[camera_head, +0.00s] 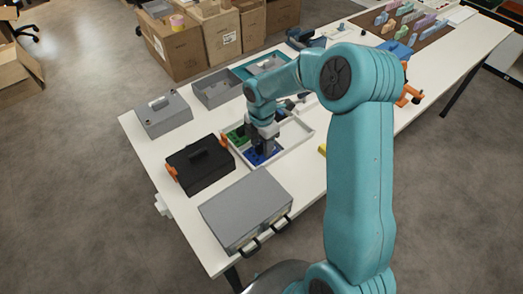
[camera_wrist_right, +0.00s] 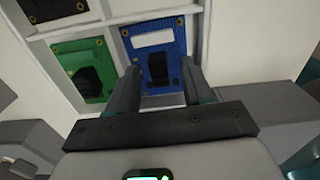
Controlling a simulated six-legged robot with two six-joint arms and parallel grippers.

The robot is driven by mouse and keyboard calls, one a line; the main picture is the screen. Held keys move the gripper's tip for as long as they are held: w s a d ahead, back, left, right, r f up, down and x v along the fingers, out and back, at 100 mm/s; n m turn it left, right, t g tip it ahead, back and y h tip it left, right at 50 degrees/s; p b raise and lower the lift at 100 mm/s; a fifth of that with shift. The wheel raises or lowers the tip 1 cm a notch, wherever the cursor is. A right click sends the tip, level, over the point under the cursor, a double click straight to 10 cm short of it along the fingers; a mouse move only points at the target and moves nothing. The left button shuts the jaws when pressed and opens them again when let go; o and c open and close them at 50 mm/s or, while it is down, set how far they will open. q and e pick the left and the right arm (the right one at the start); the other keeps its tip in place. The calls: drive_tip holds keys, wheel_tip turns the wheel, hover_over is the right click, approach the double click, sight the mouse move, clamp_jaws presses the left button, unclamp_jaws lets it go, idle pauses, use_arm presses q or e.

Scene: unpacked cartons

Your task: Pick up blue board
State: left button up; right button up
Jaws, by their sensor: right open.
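The blue board (camera_wrist_right: 158,42) lies in a compartment of a white tray, with a white label and a black block on it. In the head view the blue board (camera_head: 256,158) shows at the tray's near-left corner, partly covered by my right gripper (camera_head: 265,143). In the right wrist view my right gripper (camera_wrist_right: 160,85) is open, its two fingers either side of the black block and over the board's lower part. I cannot tell whether the fingers touch the board. My left gripper is not in view.
A green board (camera_wrist_right: 85,68) lies in the compartment beside the blue one. A dark board (camera_wrist_right: 50,8) is at the wrist view's top left. A black toolbox (camera_head: 201,168), a grey case (camera_head: 244,208) and a grey bin (camera_head: 216,90) stand near the tray on the white table.

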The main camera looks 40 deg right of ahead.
sight(261, 146)
clamp_jaws()
wheel_tip(261, 146, up, 20)
drive_tip(key=p, duration=0.1)
idle(0.4)
